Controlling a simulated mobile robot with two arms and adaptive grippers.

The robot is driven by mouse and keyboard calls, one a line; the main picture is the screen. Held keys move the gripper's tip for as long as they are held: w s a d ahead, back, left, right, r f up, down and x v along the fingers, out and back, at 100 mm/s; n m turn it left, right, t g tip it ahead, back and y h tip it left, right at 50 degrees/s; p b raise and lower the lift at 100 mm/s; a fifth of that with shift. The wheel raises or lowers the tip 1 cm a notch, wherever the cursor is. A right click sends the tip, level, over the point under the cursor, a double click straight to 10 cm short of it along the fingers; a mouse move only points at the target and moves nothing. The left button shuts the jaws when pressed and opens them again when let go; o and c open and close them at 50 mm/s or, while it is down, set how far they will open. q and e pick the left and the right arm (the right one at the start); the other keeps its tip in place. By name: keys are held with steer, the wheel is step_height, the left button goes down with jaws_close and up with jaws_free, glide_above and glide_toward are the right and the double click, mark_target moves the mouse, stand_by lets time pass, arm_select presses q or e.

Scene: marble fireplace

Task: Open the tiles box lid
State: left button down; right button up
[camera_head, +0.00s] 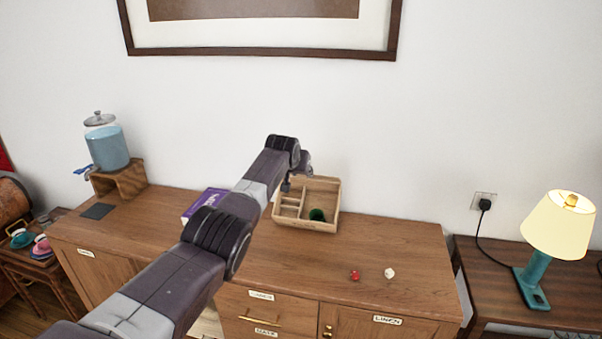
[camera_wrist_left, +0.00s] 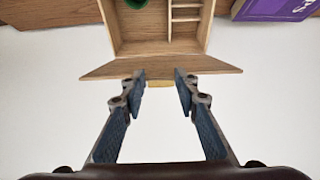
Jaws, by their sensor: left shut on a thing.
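The tiles box (camera_head: 306,226) is a light wooden box on the dresser. Its inside shows, with small compartments at the left and a green thing (camera_head: 317,215) in the larger part. It also shows in the left wrist view (camera_wrist_left: 158,47). The lid (camera_wrist_left: 160,67) is a tilted wooden panel on the box's wall side, with a yellowish tab (camera_wrist_left: 160,83) at its edge. My left gripper (camera_wrist_left: 160,79) is shut on this tab, its fingers on either side. In the head view the left gripper (camera_head: 304,168) is at the box's back, partly hidden by my arm. My right gripper is not in view.
A purple box or book (camera_head: 204,203) lies left of the tiles box, partly behind my arm. A red die (camera_head: 354,275) and a white die (camera_head: 390,273) lie at the dresser's front right. A blue drink dispenser (camera_head: 108,147) stands at the left. A lamp (camera_head: 560,225) stands at the right.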

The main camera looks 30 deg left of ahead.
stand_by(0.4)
arm_select(q)
steer(key=c, duration=1.5)
jaws_free()
steer(key=shift+r, duration=0.1)
steer(key=shift+s+r, duration=0.1)
steer(key=shift+s, duration=0.05)
steer(key=v, duration=1.1)
steer(key=shift+s+r, duration=0.25)
steer(key=shift+s, duration=0.05)
